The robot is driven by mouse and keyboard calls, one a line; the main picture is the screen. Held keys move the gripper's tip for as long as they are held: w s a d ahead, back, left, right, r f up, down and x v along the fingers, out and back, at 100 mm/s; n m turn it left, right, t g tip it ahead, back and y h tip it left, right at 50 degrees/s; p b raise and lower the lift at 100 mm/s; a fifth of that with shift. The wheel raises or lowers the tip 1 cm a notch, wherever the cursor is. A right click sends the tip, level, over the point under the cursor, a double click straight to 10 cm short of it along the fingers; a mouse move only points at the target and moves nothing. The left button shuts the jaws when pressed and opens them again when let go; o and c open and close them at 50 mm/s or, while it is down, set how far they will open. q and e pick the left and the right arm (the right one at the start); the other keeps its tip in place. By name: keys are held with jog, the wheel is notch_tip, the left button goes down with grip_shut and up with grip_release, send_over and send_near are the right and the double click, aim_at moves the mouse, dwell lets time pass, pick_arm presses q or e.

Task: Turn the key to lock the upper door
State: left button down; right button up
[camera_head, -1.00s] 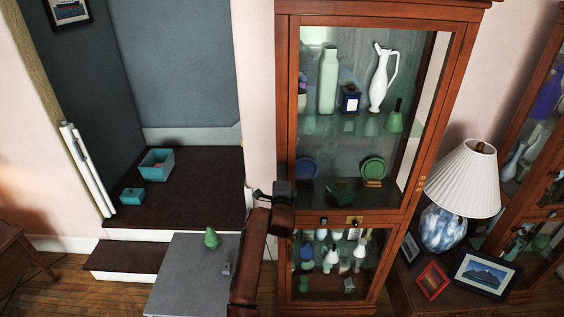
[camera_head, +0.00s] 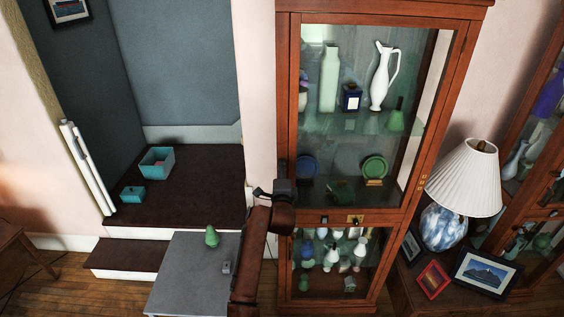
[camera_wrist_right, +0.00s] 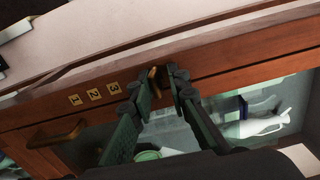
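The tall wooden cabinet's upper glass door (camera_head: 345,120) is closed in the head view. In the right wrist view a small brass key (camera_wrist_right: 154,76) stands at the door's wooden frame (camera_wrist_right: 220,62). My right gripper (camera_wrist_right: 158,84) has its two fingers on either side of the key, with a gap between the fingertips that looks wider than the key. Contact with the key is not clear. In the head view my right gripper (camera_head: 276,192) is at the door's left edge and hides the key and lock. My left gripper is out of view.
Brass number tiles (camera_wrist_right: 95,94) and a brass handle (camera_wrist_right: 56,133) are on the cabinet front. A grey table (camera_head: 190,275) with a green object (camera_head: 212,236) stands left of my right arm. A lamp (camera_head: 463,180) and picture frames (camera_head: 486,272) are at the right.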

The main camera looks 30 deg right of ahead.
jog(key=o, duration=0.6)
jog(key=shift+s, duration=0.1)
jog(key=shift+c, duration=0.2)
jog(key=shift+f, duration=0.1)
